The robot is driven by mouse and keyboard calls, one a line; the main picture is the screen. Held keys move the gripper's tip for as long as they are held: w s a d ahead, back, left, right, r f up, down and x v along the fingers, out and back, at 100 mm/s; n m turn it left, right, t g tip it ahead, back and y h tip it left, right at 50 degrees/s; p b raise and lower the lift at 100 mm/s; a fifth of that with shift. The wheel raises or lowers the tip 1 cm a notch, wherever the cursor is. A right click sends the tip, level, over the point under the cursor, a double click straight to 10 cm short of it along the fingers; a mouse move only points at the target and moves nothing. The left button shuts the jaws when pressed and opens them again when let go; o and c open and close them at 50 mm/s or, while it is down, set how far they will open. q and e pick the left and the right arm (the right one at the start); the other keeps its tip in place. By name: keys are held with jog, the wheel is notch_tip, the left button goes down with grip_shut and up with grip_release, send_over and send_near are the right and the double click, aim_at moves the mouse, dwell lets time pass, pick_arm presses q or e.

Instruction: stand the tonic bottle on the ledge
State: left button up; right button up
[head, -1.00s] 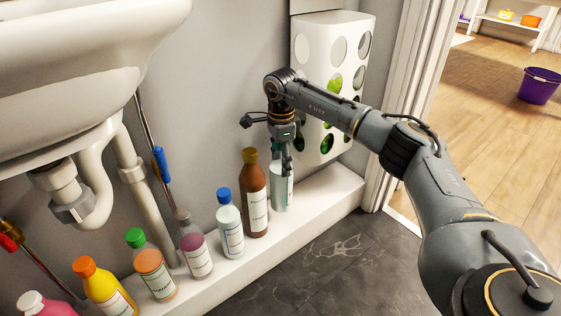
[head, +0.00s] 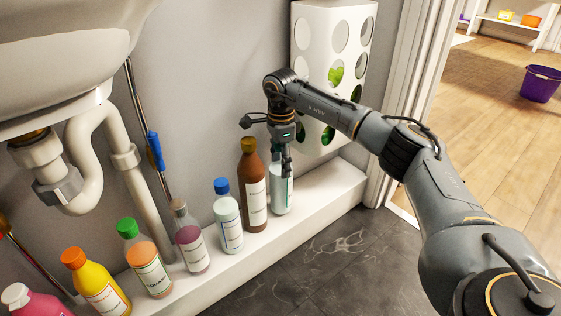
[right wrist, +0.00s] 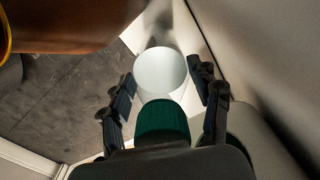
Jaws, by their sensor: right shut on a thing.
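My right gripper (head: 281,172) is shut on a pale, light-blue bottle (head: 281,195), taken to be the tonic bottle. It is upright over the white ledge (head: 325,196), at the right end of a row of bottles. Its base is at or very near the ledge top; I cannot tell whether it touches. In the right wrist view the fingers (right wrist: 164,98) flank a dark green cap (right wrist: 162,120), with a pale round surface (right wrist: 162,75) beyond it. The gripper hides the bottle's top in the head view. My left gripper is not in view.
A brown bottle (head: 253,190) stands close on the left, followed by a blue-capped bottle (head: 228,222) and several others. A white holder with round holes (head: 345,50) hangs on the wall above. The ledge is free to the right, ending at the door frame (head: 395,95).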

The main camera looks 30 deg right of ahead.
jog(key=shift+f, duration=0.45)
jog(key=o, duration=1.4)
notch_tip(320, 180, up, 12)
jog(key=shift+s+f, duration=0.1)
jog(key=shift+s, duration=0.05)
